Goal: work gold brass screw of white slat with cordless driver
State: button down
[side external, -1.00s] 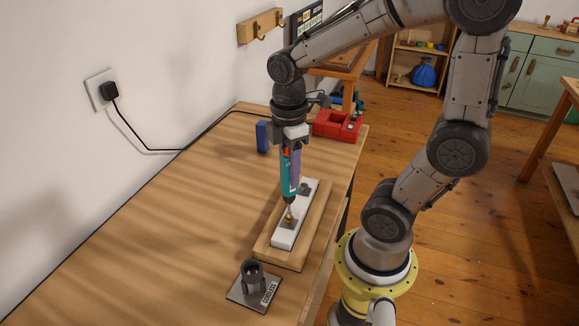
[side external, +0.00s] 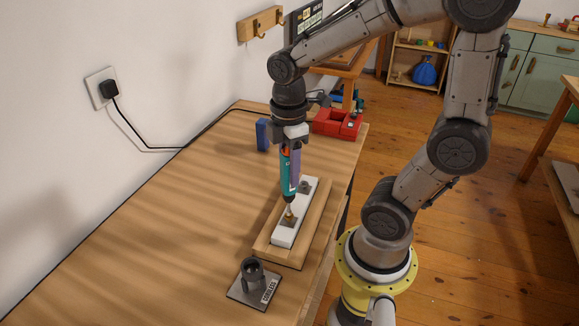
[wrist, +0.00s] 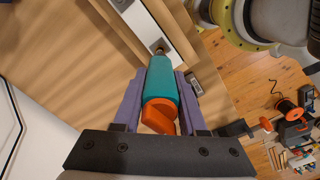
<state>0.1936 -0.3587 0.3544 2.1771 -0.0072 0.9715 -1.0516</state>
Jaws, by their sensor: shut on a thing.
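My gripper (side external: 291,160) is shut on the teal and orange cordless driver (side external: 288,181), which points down. The driver also shows in the wrist view (wrist: 162,88) between the two purple fingers. The white slat (side external: 299,211) lies on a wooden board (side external: 271,251) near the table's right edge. A second dark plate (side external: 305,187) sits toward the slat's far end.
A grey holder with a round cup and a label (side external: 252,280) stands on the table in front of the board. A blue block (side external: 262,135) and a red case (side external: 337,123) stand at the back. The table's left side is clear.

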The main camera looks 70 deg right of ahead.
jog(key=shift+f, duration=0.6)
dwell(1.6)
jog(key=shift+r, duration=3.55)
